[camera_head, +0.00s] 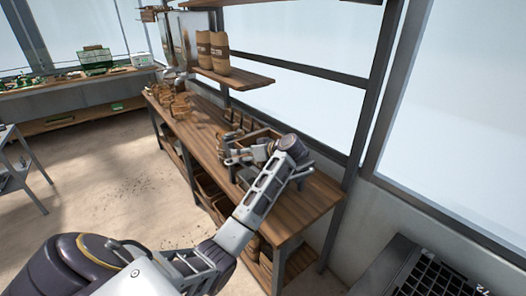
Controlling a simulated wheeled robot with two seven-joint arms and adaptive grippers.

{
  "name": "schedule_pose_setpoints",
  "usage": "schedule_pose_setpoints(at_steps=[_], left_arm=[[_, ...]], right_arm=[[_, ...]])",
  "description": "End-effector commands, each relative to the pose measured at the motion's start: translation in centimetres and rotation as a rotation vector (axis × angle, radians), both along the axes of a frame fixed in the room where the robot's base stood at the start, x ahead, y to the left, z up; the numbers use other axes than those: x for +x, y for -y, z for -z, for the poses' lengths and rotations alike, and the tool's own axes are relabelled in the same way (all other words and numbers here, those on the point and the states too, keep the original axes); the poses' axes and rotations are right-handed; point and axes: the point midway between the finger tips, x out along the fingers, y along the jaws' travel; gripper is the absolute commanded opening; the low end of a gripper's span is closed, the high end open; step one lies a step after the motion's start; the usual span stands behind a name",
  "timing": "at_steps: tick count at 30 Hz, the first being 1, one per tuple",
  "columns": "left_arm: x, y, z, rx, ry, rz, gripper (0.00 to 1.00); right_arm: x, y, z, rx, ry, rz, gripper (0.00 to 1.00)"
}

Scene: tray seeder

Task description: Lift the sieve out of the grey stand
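My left arm enters from the lower left and reaches over the wooden workbench (305,205). Its gripper (230,153) is at the bench top beside a wooden box (262,133). The fingers are small and partly hidden by the wrist, so I cannot tell whether they are open or hold anything. I cannot make out a sieve or a grey stand on the bench; the arm covers part of the bench top. My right gripper is not in view.
Brown pots (172,101) stand on the bench's far end, and two brown bags (213,52) on a shelf above. A metal rack (18,165) is at the left edge. A black cell tray (425,272) is lower right. The floor (100,180) is mostly clear.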

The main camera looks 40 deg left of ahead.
Motion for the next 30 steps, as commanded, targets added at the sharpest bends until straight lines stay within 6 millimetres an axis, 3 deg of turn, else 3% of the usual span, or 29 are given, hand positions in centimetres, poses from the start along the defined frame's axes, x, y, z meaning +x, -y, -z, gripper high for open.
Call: schedule_pose_setpoints(at_steps=[1,8,20,30], left_arm=[[0.0,0.0,0.0,0.000,0.000,0.000,0.70],[0.0,0.0,0.0,0.000,0.000,0.000,0.40],[0.0,0.0,-0.6,0.000,0.003,0.000,0.39],[0.1,0.1,-4.5,-0.001,0.006,0.000,0.39]], right_arm=[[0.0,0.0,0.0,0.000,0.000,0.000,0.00],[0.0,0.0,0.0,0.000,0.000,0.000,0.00],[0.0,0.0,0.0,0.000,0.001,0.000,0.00],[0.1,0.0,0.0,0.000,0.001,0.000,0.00]])
